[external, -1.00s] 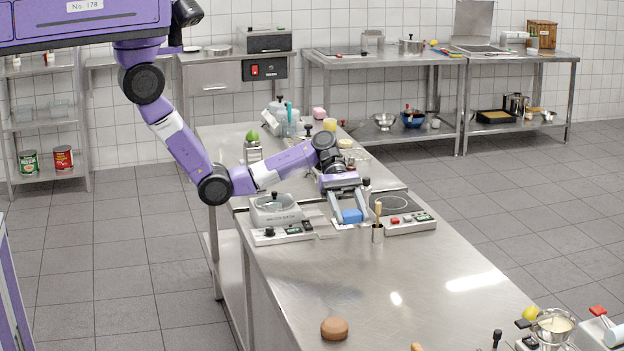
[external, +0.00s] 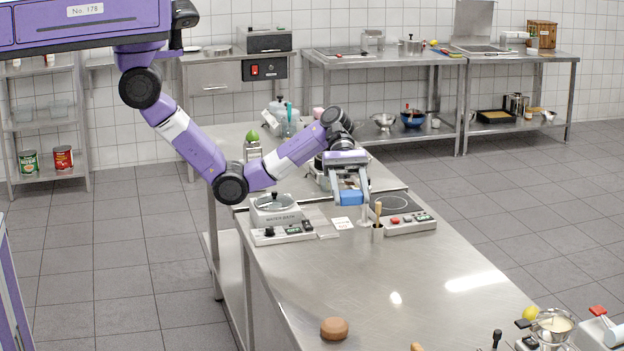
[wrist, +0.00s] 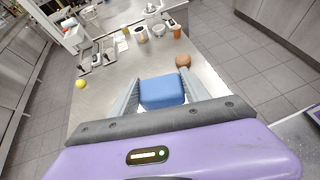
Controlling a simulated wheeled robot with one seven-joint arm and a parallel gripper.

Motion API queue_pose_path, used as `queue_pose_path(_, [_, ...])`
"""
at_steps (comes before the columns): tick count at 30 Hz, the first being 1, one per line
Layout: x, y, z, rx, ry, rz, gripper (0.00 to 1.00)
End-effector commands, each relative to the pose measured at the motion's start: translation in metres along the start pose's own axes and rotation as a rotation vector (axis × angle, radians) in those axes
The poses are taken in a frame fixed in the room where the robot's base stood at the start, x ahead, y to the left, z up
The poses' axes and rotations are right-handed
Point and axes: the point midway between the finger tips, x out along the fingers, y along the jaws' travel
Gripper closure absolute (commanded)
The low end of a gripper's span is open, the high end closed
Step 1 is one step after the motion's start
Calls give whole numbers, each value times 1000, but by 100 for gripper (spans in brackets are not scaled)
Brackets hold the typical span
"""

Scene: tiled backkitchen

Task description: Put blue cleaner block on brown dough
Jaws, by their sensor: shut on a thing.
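My gripper (external: 351,197) is shut on the blue cleaner block (external: 351,197) and holds it above the steel table, near the hot plate. In the wrist view the blue block (wrist: 162,92) sits between the two grey fingers. The brown dough (external: 334,328) is a round lump on the near part of the table, apart from the gripper. In the wrist view the dough (wrist: 183,61) shows just beyond the block, to its right.
A water bath (external: 275,212) stands left of the gripper and a hot plate (external: 402,213) to its right. The table's middle (external: 370,280) is clear.

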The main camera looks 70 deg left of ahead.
Motion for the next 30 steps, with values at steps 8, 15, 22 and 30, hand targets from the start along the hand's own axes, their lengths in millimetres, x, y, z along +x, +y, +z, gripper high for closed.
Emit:
queue_pose_path(8, [114, -40, 80, 103, -5, -156, 88])
queue_pose_path(15, [187, -77, 134, 138, -10, -233, 88])
queue_pose_path(22, [214, -81, 153, 112, -9, -226, 88])
queue_pose_path(30, [232, -75, 118, 75, -2, -203, 88])
